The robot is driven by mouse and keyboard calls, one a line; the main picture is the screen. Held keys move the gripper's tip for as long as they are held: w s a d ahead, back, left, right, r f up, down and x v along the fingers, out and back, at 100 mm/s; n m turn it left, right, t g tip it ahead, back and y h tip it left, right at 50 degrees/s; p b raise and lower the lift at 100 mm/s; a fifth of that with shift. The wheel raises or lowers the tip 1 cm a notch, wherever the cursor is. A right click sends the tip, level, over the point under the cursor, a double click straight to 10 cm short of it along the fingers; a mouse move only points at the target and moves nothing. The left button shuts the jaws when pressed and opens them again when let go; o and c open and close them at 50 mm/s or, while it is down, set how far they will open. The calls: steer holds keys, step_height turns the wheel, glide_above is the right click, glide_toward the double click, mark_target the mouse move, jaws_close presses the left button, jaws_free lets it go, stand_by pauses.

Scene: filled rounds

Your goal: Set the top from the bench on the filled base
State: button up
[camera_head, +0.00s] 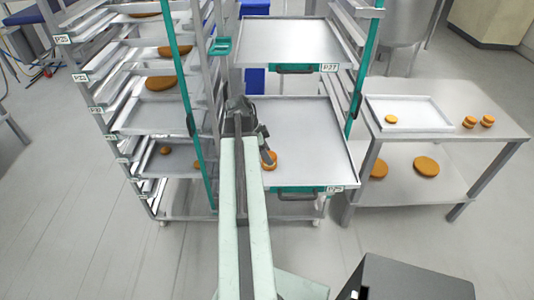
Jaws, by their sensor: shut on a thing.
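My gripper (266,152) is over the lower pulled-out tray (312,140) of the right-hand rack, near that tray's left front. It is shut on a small orange-brown round (270,157). A pale band and more orange-brown show just below it, like a filled base (270,166) on the tray. My arm and gripper hide much of both, and I cannot tell whether the held round touches the base. The bench (468,97) stands at the right. Its tray (425,112) holds one small plain round (391,119).
Two small filled rounds (469,121) (487,121) sit on the bench beside its tray. Large rounds (426,167) lie on its lower shelf. An upper tray (290,43) sticks out above the lower one. A rack with several rounds (160,83) stands left.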

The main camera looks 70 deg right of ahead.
steer(key=shift+f+b, duration=0.45)
steer(key=shift+f, duration=0.05)
steer(key=o, duration=0.9)
steer(key=shift+o, duration=0.2)
steer(key=o, duration=0.4)
steer(key=shift+o, duration=0.2)
step_height(320, 180, up, 7)
steer(key=p, duration=0.7)
steer(key=shift+r, duration=0.1)
steer(key=shift+w, duration=0.1)
